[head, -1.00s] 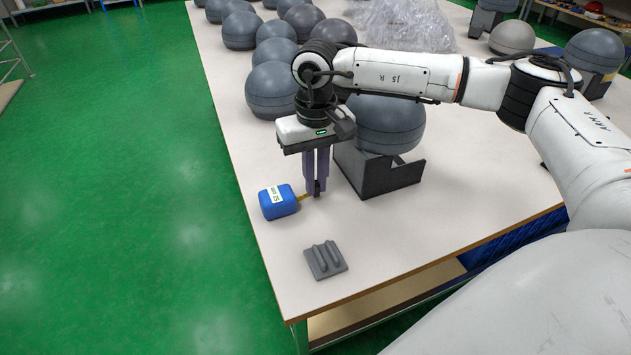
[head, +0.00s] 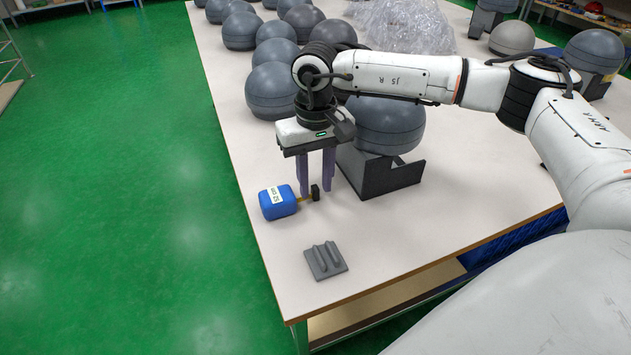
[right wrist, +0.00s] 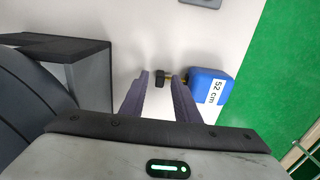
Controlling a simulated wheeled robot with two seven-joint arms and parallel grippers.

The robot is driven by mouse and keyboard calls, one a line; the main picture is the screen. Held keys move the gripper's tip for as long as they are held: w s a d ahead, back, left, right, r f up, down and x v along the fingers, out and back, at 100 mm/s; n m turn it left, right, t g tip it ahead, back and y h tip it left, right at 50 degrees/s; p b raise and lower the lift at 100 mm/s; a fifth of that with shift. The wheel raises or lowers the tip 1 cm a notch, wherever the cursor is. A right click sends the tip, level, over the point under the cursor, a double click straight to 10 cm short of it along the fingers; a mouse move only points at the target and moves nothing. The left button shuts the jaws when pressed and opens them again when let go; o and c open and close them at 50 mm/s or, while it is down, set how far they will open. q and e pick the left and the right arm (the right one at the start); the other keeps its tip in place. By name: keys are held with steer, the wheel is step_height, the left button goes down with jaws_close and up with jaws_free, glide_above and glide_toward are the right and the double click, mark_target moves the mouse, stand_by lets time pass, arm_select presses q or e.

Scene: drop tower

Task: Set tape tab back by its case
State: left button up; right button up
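The blue tape case (head: 278,202), labelled "52 cm", sits on the white table near its left edge. A short yellow strip of tape joins it to the black tape tab (head: 315,192), which stands close to the right side of the case. My right gripper (head: 317,192) points down over the table with its purple fingers apart, at the tab. I cannot tell whether a finger touches the tab. My left gripper is not in view.
A dark grey stand (head: 382,174) holding a grey sphere (head: 385,124) is just right of the gripper. A grey ribbed block (head: 325,260) lies nearer the front. Several more spheres and clear plastic wrap (head: 410,25) fill the back. The table's front is mostly clear.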

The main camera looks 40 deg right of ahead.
mark_target(315, 187)
step_height(315, 187, up, 12)
steer(key=shift+f, duration=0.15)
stand_by(0.3)
